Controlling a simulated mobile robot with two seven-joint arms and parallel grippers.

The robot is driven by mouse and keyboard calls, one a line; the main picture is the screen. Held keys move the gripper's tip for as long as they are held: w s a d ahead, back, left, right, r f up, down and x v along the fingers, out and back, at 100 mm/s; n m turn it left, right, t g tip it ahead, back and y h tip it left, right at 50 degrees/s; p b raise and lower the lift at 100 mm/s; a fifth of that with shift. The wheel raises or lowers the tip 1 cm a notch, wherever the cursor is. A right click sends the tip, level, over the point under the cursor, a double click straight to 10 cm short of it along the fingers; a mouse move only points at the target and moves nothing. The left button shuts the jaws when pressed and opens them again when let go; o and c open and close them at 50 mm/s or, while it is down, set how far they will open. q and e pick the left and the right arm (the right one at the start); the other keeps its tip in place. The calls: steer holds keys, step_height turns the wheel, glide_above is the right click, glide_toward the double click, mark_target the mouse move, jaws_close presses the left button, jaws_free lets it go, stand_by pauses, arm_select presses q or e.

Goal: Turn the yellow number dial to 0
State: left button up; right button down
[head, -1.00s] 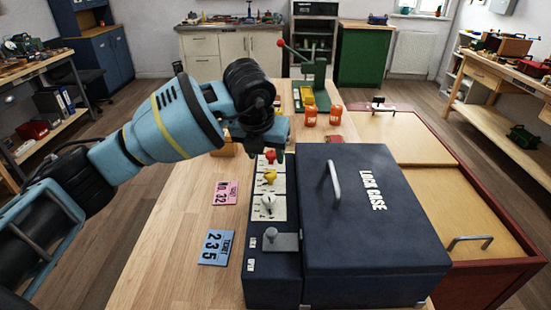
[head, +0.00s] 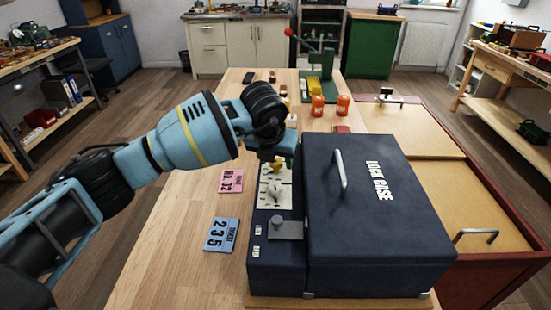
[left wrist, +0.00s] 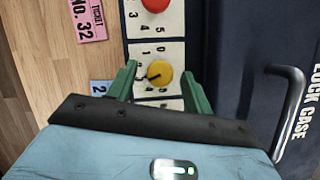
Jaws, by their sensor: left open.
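The yellow number dial (head: 276,168) sits on the white number panel along the left side of the dark blue lock case (head: 375,225). In the left wrist view the yellow dial (left wrist: 159,73) lies between the green fingers of my left gripper (left wrist: 159,82), which are open with a gap on both sides. A dark pointer mark on the dial points left; the number beside it is too small to read surely. In the head view my left gripper (head: 279,157) is over the upper panel, beside the yellow dial. My right gripper is not in view.
A red dial (left wrist: 155,4) is above the yellow one in the left wrist view. A white dial (head: 275,193) and a grey latch (head: 287,228) are nearer on the case. A pink ticket (head: 231,181) and blue ticket (head: 221,235) lie left. Two orange bottles (head: 318,105) stand behind.

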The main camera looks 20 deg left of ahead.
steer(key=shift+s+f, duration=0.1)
arm_select(q)
steer(key=c, duration=0.9)
steer(key=shift+c, duration=0.2)
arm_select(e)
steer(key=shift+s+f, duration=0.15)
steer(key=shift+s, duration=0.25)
